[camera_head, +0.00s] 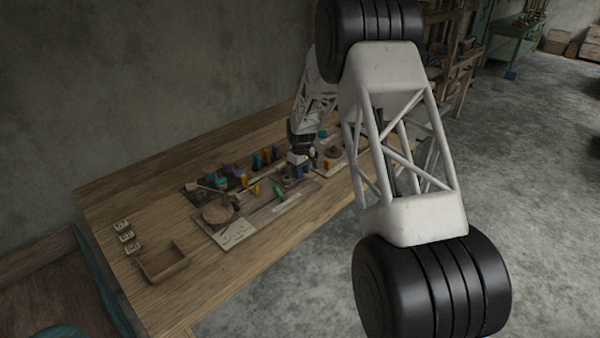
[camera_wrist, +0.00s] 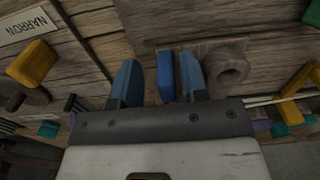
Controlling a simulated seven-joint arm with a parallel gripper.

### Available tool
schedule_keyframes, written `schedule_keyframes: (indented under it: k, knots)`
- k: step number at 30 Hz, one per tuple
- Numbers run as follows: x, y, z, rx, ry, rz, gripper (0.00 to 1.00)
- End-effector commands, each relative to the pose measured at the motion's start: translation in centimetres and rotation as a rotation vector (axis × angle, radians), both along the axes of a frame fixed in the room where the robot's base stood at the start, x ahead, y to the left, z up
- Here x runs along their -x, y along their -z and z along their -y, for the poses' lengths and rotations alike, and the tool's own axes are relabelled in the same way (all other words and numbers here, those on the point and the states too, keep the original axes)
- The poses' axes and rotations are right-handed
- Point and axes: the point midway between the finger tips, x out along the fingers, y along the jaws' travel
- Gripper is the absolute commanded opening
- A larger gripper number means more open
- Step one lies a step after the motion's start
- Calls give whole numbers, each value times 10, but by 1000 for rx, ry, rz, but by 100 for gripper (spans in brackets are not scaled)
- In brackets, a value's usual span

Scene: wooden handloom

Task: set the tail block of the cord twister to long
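My gripper (camera_wrist: 158,80) is open, with its two blue fingers spread in the wrist view. A blue upright piece (camera_wrist: 165,76) stands between the fingers, nearer the right one, with a clear gap to the left one. It sits at a grey wooden block (camera_wrist: 206,48) with a round ringed part (camera_wrist: 227,70) just right of the right finger. I cannot tell for sure whether this is the tail block. No label reading long is legible. In the head view my gripper (camera_head: 299,160) is over the middle of the bench fixtures, and blue pieces show just under it.
Yellow pieces (camera_wrist: 298,80) stand at right. In the head view an open wooden tray (camera_head: 163,262) and small labelled tiles (camera_head: 126,236) lie on the bench (camera_head: 215,285), whose front is clear.

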Motion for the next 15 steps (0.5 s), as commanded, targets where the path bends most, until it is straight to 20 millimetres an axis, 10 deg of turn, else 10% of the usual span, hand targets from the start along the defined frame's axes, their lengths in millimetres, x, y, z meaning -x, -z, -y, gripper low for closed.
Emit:
schedule_keyframes:
  k: [15]
  knots:
    - [1,-15,-1,0,-1,-1,40]
